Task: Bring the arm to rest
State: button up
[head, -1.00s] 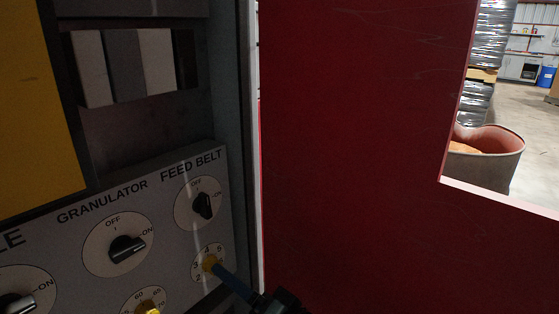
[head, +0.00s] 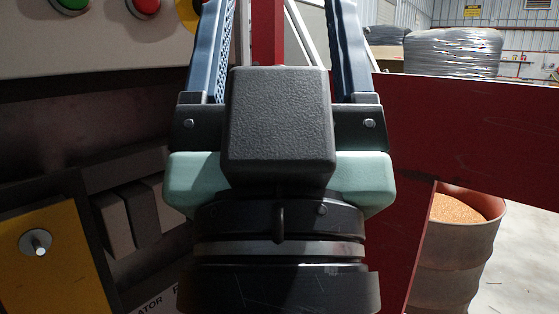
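My gripper (head: 280,20) fills the middle of the head view and points up. Its two blue ribbed fingers stand wide apart with only background between them. The fingertips run out of the top of the picture. The dark body and pale green sides of the gripper hide part of the scene behind. I see nothing held in the visible part of the gripper.
A control panel (head: 110,50) with green and red buttons is at upper left. Below it is a yellow plate (head: 55,255) with a metal knob. A red panel (head: 470,135) crosses the right side. A drum (head: 455,255) of orange granules stands at lower right.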

notch_tip(320, 180, up, 35)
jog(key=p, duration=3.3)
jog(key=shift+w+r, duration=0.15)
